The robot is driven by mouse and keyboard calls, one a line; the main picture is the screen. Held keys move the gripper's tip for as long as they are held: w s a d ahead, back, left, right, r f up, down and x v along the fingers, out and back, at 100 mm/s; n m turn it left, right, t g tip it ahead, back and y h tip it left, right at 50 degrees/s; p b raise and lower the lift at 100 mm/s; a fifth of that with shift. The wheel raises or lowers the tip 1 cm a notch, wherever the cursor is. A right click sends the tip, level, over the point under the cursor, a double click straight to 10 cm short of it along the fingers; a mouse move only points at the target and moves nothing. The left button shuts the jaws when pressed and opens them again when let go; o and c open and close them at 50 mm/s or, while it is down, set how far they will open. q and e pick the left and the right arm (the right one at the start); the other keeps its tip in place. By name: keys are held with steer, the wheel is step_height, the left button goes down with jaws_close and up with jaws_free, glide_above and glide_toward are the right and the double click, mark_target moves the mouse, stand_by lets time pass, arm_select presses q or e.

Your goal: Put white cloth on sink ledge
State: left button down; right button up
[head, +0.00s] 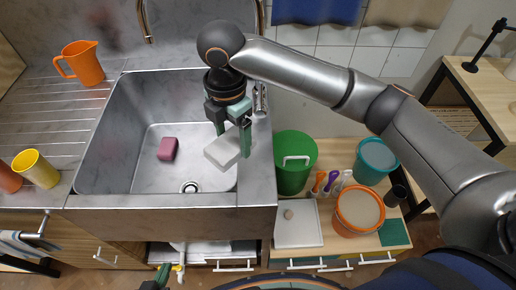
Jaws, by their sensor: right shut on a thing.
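The white cloth (221,153) looks like a folded pale block in the right part of the sink basin. My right gripper (232,136) reaches in from above with its green fingers shut on the cloth. The fingers hide part of it, and I cannot tell whether it touches the basin floor. The sink ledge (258,178) is the bare grey metal strip along the basin's right side, just right of the gripper. My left gripper (162,277) shows only as a small green and dark part at the bottom edge; its opening cannot be made out.
A pink sponge (167,148) lies in the sink (150,185) near the drain. An orange jug (82,63) and a yellow cup (36,169) stand on the left drainboard. Right of the sink are a green bucket (293,170), an orange bucket (358,211) and a teal bucket (375,160).

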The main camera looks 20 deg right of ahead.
glide_above(259, 160)
steer(key=f, duration=0.3)
steer(key=a+f, duration=0.1)
steer(key=f, duration=0.1)
steer(key=shift+s+f, duration=0.1)
steer(key=shift+f, duration=0.2)
steer(key=shift+d+f, duration=0.25)
steer(key=shift+f, duration=0.75)
steer(key=shift+d+f, duration=0.2)
steer(key=shift+f, duration=0.8)
steer(key=o, duration=1.3)
steer(key=shift+f, duration=0.1)
step_height(259, 160, up, 12)
steer(key=shift+r, duration=0.1)
